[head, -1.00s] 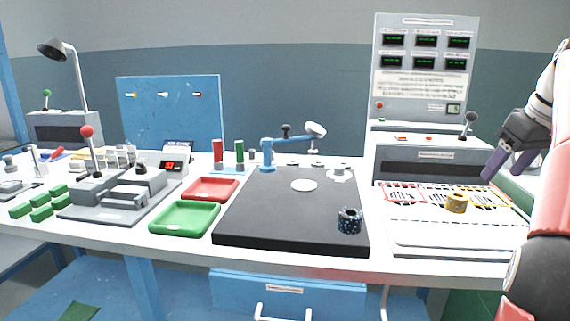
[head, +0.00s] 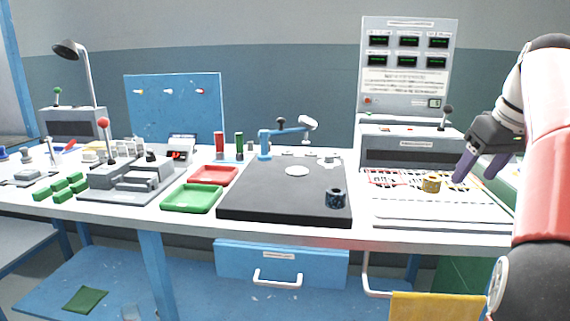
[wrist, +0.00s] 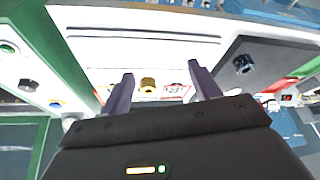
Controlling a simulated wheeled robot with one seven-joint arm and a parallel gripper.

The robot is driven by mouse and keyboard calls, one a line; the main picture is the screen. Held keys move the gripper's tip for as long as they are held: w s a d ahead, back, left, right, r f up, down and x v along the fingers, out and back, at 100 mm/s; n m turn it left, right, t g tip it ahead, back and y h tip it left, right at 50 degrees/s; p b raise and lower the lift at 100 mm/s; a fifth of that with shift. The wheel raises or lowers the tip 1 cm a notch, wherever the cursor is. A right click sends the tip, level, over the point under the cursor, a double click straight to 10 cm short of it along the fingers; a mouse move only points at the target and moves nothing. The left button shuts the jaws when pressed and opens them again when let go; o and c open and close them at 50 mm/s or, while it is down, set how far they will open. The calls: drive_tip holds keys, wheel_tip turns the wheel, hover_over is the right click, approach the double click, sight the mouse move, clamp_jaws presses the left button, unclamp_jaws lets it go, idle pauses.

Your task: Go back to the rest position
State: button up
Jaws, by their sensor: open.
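My gripper (head: 478,166) is at the right of the head view, raised over the white panel with red-marked patches on the right part of the bench. Its purple fingers are apart and nothing is between them that I can see held. In the wrist view my gripper (wrist: 160,90) also shows open. A yellow-brown ringed part (head: 431,184) stands on the white panel, left of the fingers in the head view. It shows beyond and between the fingertips in the wrist view (wrist: 148,86). My arm covers the right edge of the bench in the head view.
A dark speckled ringed part (head: 336,198) stands on the black plate (head: 270,205). A grey meter cabinet (head: 408,70) stands behind the white panel. Red (head: 213,175) and green (head: 191,198) trays lie left of the plate. A blue drawer (head: 282,265) is under the bench.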

drive_tip(key=s+a+f, duration=0.3)
drive_tip(key=a+f, duration=0.2)
drive_tip(key=a, duration=0.2)
drive_tip(key=s+a+f+m, duration=0.1)
drive_tip(key=s+a+f, duration=0.3)
drive_tip(key=a, duration=0.3)
drive_tip(key=s+a+f, duration=0.3)
drive_tip(key=a+f, duration=0.2)
drive_tip(key=a, duration=0.2)
drive_tip(key=s+a+f+t, duration=0.1)
drive_tip(key=s+a+f, duration=0.3)
drive_tip(key=s+f, duration=0.3)
wheel_tip(320, 180, down, 3)
drive_tip(key=shift+f+h, duration=0.1)
drive_tip(key=shift+h, duration=0.2)
